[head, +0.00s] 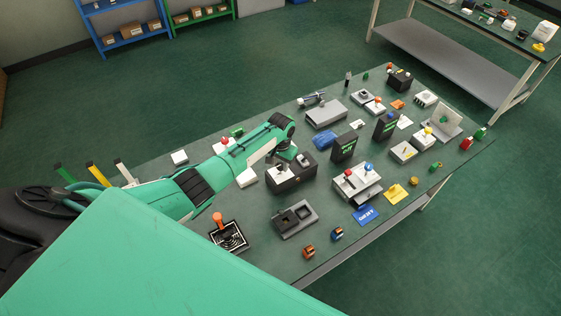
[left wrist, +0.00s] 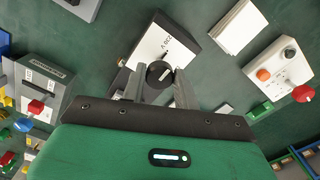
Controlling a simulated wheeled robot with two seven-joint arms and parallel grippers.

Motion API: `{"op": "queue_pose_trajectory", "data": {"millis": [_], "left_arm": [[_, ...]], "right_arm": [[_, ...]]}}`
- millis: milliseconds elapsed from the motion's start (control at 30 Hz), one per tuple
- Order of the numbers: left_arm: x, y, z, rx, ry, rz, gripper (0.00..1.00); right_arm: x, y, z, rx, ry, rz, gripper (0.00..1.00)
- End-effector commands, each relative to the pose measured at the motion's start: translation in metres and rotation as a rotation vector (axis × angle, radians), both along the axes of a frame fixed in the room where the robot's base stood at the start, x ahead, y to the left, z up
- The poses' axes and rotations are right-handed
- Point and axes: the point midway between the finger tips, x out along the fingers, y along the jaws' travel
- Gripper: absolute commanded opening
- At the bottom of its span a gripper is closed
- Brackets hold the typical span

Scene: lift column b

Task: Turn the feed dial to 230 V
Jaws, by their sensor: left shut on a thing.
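The pointer line slants toward the upper right in the left wrist view. My right gripper is in neither view.
The green table (head: 258,210) carries several devices close by: a grey box with red and blue knobs (head: 356,182), a black upright panel (head: 344,147), a grey socket block (head: 295,219) and an orange-knobbed joystick (head: 229,235). A white pad (left wrist: 238,26) lies beside the dial box.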

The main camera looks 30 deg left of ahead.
Motion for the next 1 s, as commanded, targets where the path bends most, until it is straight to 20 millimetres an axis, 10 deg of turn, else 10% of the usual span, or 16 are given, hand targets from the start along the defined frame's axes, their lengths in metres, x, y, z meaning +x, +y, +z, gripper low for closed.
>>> {"op": "queue_pose_trajectory", "data": {"millis": [567,600,700,1000], "left_arm": [[0.0003,0.0003,0.0003,0.001,-0.001,0.035,0.08],[0.0003,0.0003,0.0003,0.001,-0.001,0.035,0.32],[0.0003,0.0002,0.0003,0.000,-0.001,0.035,0.52],[0.0003,0.0001,0.0007,0.000,-0.001,0.034,0.52]], "right_arm": [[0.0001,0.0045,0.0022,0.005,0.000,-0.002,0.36],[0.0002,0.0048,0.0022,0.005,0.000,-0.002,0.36],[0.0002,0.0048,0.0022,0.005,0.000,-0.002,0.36],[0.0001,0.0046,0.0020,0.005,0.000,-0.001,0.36]]}}
